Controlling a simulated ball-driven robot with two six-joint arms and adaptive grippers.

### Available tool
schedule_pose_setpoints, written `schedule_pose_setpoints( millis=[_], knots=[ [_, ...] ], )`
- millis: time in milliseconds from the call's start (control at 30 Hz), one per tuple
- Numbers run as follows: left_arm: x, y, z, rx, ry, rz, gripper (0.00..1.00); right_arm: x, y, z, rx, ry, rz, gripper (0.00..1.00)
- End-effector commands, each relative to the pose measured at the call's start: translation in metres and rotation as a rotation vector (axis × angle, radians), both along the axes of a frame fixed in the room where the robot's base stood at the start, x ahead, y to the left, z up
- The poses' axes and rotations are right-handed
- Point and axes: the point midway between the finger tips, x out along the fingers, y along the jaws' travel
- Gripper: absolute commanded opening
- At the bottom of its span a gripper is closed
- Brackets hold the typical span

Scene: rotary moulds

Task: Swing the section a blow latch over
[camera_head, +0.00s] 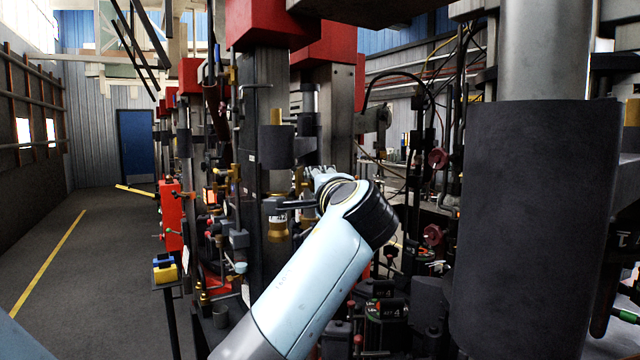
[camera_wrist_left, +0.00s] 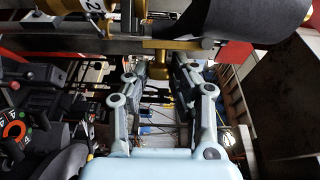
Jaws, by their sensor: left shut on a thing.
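My left gripper (camera_wrist_left: 160,72) shows in the left wrist view, with its two jointed fingers reaching up to a brass-coloured knob, which I take to be part of the section a blow latch (camera_wrist_left: 158,65). The fingers are closed in on it, one on each side. The knob hangs under a brass and grey bar. In the head view my left arm comes in from the bottom, and its wrist hides most of the gripper and the latch. I cannot read the section's label. My right gripper is not in view.
Tall machine columns with red blocks (camera_head: 268,20) stand behind my arm. A large dark cylinder (camera_head: 535,230) fills the right. A yellow and blue box on a post (camera_head: 165,270) stands at the left. The grey floor aisle (camera_head: 90,260) beyond it is clear.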

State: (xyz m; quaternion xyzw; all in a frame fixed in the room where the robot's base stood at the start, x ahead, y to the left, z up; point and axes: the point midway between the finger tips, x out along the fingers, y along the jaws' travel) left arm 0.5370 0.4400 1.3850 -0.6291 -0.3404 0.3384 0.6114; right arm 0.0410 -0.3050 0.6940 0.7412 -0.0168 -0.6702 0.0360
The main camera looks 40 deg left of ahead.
Motion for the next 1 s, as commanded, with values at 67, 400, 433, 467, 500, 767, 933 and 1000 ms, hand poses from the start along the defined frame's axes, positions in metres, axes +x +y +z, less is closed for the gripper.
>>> schedule_pose_setpoints(
  millis=[67,400,433,467,500,767,933,1000],
  knots=[
    [-0.0005,0.0004,-0.0026,0.013,0.013,0.0,0.0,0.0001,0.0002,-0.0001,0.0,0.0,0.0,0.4],
    [-0.0011,0.0011,-0.0038,0.032,0.027,0.001,0.0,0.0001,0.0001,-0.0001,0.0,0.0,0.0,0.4],
    [-0.0011,0.0011,-0.0039,0.032,0.027,0.001,0.0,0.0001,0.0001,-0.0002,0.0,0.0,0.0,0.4],
    [-0.0011,0.0011,-0.0039,0.032,0.027,0.001,0.0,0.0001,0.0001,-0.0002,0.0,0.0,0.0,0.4],
    [-0.0011,0.0011,-0.004,0.031,0.028,0.001,0.0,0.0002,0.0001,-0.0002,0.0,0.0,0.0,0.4],
    [-0.0012,0.0012,-0.0037,0.031,0.026,0.001,0.31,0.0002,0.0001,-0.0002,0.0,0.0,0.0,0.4],
    [-0.001,0.0012,-0.002,0.032,0.024,0.001,0.31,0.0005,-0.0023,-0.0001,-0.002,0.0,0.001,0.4],
    [-0.0008,0.0013,0.0023,0.033,0.023,0.001,0.31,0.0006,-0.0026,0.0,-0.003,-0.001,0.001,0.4]
  ],
)
